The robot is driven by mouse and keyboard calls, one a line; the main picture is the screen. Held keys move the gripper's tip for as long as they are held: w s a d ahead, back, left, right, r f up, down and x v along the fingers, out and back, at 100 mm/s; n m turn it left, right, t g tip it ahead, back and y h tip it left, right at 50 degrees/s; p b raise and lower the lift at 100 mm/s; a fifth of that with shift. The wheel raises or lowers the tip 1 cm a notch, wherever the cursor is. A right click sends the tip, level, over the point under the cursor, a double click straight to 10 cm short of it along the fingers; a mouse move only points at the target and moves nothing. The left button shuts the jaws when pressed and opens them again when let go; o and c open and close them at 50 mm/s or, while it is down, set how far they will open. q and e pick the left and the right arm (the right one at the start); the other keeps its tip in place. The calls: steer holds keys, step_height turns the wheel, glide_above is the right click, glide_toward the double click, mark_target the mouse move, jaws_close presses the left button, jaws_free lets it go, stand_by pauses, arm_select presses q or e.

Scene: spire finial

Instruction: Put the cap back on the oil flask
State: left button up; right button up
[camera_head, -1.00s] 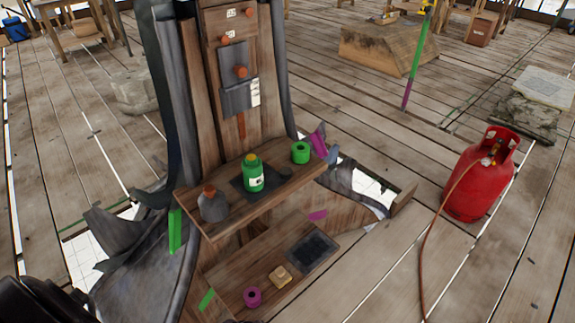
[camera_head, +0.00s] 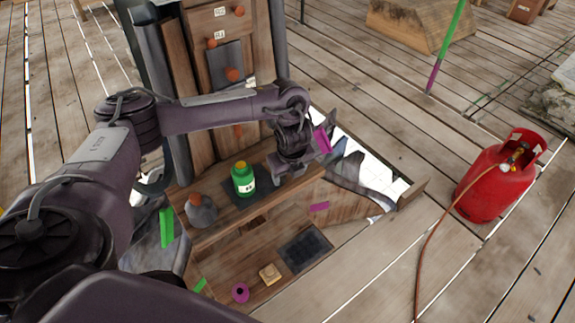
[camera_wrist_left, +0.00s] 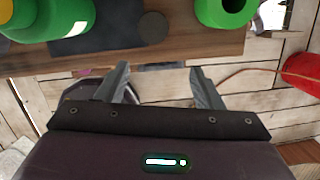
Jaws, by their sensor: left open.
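The oil flask looks to be the green bottle (camera_head: 243,181) with a white label and yellow top, upright on the wooden shelf; it also shows in the left wrist view (camera_wrist_left: 62,18). The hollow green piece (camera_wrist_left: 226,12), probably its cap, stands apart on the shelf to the flask's right, hidden behind my arm in the head view. My left gripper (camera_head: 289,176) is open and empty, at the shelf's right part. In the left wrist view, its fingers (camera_wrist_left: 160,70) stop short of the green piece, which lies ahead and slightly right. My right gripper is not in view.
A grey flask (camera_head: 202,212) with an orange-brown top stands at the shelf's left. A dark disc (camera_wrist_left: 153,27) lies between bottle and green piece. The lower shelf holds a magenta ring (camera_head: 240,292) and a yellowish block (camera_head: 270,274). A red gas cylinder (camera_head: 498,180) stands right.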

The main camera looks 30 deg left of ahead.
arm_select(q)
steer(key=a+r+y, duration=0.1)
steer(key=a+r, duration=0.1)
steer(key=shift+s+a+r+m, duration=0.1)
steer(key=shift+a+r+m, duration=0.2)
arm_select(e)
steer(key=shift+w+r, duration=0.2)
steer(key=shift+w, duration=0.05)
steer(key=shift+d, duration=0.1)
arm_select(q)
steer(key=shift+b+x, duration=0.75)
steer(key=shift+x, duration=0.45)
steer(key=shift+f, duration=0.25)
steer(key=shift+r, duration=0.1)
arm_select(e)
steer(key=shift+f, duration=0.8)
